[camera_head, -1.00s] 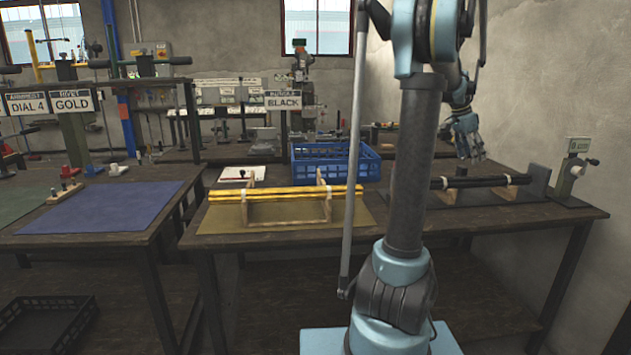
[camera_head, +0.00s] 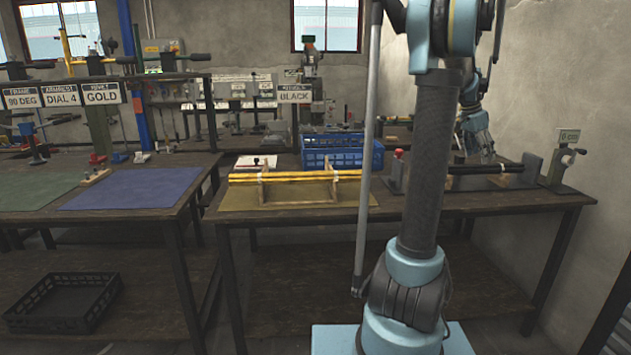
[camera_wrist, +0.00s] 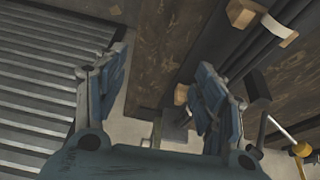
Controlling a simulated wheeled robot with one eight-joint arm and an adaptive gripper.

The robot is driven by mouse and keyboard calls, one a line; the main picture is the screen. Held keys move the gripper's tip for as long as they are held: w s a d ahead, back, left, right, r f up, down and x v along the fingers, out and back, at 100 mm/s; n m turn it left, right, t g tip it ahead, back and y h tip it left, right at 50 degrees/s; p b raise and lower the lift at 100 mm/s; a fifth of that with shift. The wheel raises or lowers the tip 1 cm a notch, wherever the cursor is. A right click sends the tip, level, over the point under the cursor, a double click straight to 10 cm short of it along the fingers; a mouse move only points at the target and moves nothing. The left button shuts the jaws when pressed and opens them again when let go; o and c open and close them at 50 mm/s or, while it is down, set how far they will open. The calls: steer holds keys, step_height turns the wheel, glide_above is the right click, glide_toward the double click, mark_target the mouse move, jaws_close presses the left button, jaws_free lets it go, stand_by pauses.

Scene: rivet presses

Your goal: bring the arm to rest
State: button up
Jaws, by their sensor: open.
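My gripper (camera_head: 481,150) hangs at the right in the head view, over the right part of the work table, beside the black rods (camera_head: 485,169) in their cradle. In the wrist view my gripper (camera_wrist: 160,95) shows its two blue-grey fingers spread apart with nothing between them. The table edge and floor lie below the fingers. The black rods (camera_wrist: 275,45) show at the upper right there, apart from the fingers. My arm's column partly hides the table in the head view.
Yellow rods (camera_head: 290,177) rest on a wooden stand on the table. A blue crate (camera_head: 342,153) stands behind them. A grey device with a dial (camera_head: 563,165) stands at the table's right end. A black crate (camera_head: 65,303) sits low at the left. A ribbed grey surface (camera_wrist: 45,75) fills the wrist view's left.

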steer(key=s+a+f+n+y, duration=0.1)
steer(key=s+a+f+n, duration=0.2)
steer(key=a, duration=0.5)
steer(key=s+a+f+n+t, duration=0.1)
steer(key=s+a+n, duration=0.1)
steer(key=s+a, duration=0.5)
steer(key=s+a+f+n+y, duration=0.1)
steer(key=s+a+n, duration=0.2)
steer(key=a, duration=0.6)
steer(key=s+a+f+n+y, duration=0.2)
steer(key=s+a+f+n, duration=0.6)
steer(key=s+a+f, duration=0.6)
steer(key=s+f, duration=0.2)
steer(key=s, duration=0.1)
steer(key=shift+s+n+t, duration=0.4)
steer(key=shift+w+f, duration=0.25)
steer(key=shift+w, duration=0.25)
